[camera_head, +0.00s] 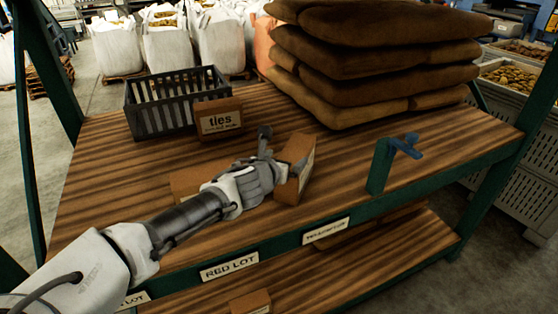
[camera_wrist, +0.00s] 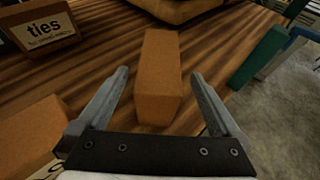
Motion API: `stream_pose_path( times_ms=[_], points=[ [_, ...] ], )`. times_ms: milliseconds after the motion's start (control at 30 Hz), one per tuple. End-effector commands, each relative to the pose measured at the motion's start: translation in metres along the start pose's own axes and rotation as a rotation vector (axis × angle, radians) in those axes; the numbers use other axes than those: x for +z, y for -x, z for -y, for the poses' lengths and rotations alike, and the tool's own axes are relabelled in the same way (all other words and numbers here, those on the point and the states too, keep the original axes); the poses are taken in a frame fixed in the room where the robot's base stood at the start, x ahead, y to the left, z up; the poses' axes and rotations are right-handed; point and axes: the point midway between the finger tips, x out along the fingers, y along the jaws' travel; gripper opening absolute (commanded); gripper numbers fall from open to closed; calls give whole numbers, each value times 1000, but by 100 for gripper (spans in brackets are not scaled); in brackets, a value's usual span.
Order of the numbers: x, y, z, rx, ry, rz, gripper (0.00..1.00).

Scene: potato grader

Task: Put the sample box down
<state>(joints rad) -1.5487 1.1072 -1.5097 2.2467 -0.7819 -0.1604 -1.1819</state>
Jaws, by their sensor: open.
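A brown cardboard box (camera_head: 300,170), seemingly the sample box, stands on the striped wooden top of the bench (camera_head: 110,190), near its front edge. My gripper (camera_head: 281,153) is at this box, reaching in from the left. In the wrist view the box (camera_wrist: 158,85) stands between the two fingers of my gripper (camera_wrist: 159,74). The fingers are spread, with a visible gap on each side of the box. Part of the box is hidden behind my gripper in the head view, and its label is too small to read.
Another brown box (camera_head: 188,182) lies left, partly behind my arm. A box marked "ties" (camera_head: 220,122) and a dark slatted crate (camera_head: 160,120) stand behind. Stacked brown sacks (camera_head: 370,60) fill the back right. A green post with a blue part (camera_head: 380,165) stands at the right front edge.

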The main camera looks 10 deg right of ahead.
Motion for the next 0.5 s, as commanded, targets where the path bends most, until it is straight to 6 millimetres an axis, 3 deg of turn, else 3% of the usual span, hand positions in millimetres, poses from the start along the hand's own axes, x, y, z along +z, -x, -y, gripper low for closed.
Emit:
stream_pose_path(
  times_ms=[200, 500],
  points=[
    [1, 31, -1, 2, 0, 0, 100],
    [0, 45, 1, 0, 0, 0, 100]
  ],
)
